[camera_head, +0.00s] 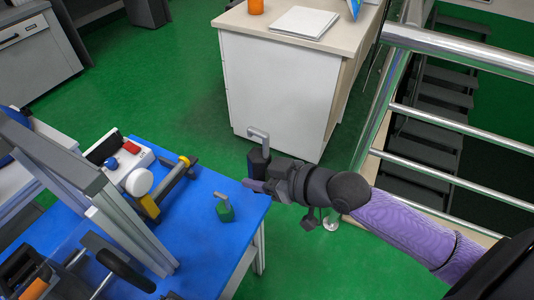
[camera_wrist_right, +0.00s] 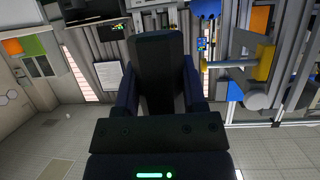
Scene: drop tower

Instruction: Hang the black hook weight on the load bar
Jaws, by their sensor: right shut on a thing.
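My right gripper (camera_head: 259,186) is shut on the black hook weight (camera_head: 258,160), just off the right edge of the blue table. The weight is upright, with its grey metal hook (camera_head: 258,136) on top, open and empty. In the right wrist view the black weight (camera_wrist_right: 160,65) fills the space between the fingers.
A green hook weight (camera_head: 225,212) stands on the blue table (camera_head: 200,250) near its right edge. A grey frame (camera_head: 95,195) and a white box with coloured knobs (camera_head: 120,160) stand further left. A white cabinet (camera_head: 275,95) and metal railing (camera_head: 460,55) are beyond.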

